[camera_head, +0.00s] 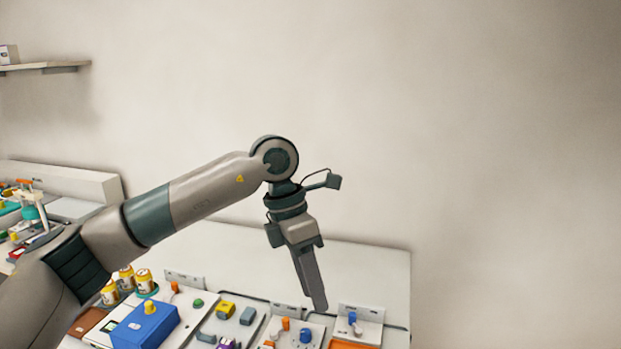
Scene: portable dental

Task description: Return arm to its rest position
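My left arm comes in from the left and reaches across the middle of the view. Its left gripper (318,303) hangs down at a slight tilt over the white table (370,268). The fingers show side-on and overlap, so I cannot tell if they are open or shut. I see nothing held between them. My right gripper is not in view.
A side counter (75,208) and a wall shelf (45,67) are at left. The right side is open.

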